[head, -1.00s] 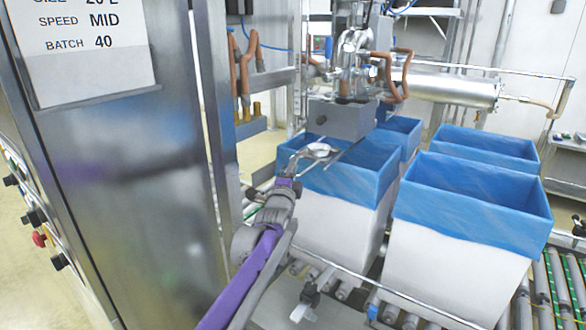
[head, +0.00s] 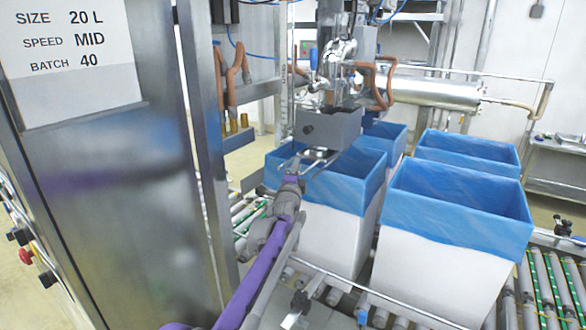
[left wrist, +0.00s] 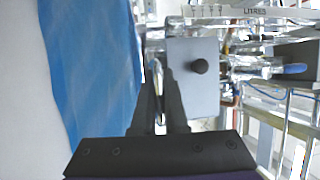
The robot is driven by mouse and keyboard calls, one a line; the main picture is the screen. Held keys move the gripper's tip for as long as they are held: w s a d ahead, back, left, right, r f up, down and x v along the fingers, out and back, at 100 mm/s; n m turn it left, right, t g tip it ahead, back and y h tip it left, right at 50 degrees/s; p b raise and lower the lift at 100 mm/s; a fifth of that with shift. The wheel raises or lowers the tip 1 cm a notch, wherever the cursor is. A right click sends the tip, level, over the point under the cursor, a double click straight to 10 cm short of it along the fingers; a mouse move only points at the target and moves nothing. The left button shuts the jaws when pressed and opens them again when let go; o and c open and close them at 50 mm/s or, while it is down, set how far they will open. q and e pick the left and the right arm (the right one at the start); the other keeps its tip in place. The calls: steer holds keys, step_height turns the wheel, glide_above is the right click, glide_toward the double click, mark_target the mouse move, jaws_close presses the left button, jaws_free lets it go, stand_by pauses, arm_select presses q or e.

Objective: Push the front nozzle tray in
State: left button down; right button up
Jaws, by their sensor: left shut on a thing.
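The front nozzle tray (head: 320,156) is a small shiny metal piece at the rim of the left front box, just below the grey nozzle housing (head: 327,127). My left gripper (head: 293,177) reaches it from the front left and is shut on the tray's near end, its handle. In the left wrist view my left gripper's dark fingers (left wrist: 160,95) are close together around a thin metal edge. The grey housing with its black knob (left wrist: 199,66) shows just beyond, to the right. The fingers hide most of the tray there. My right gripper is not in view.
White boxes with blue liners (head: 456,219) stand on a roller conveyor (head: 548,285) to the right. A blue liner wall (left wrist: 92,70) is close left of my fingers. A steel cabinet (head: 120,190) stands at the left, with a steel post (head: 205,150) beside it.

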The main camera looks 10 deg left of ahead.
arm_select(q)
steer(key=c, duration=0.9)
jaws_free()
steer(key=shift+c, duration=0.2)
steer(key=shift+s, duration=0.1)
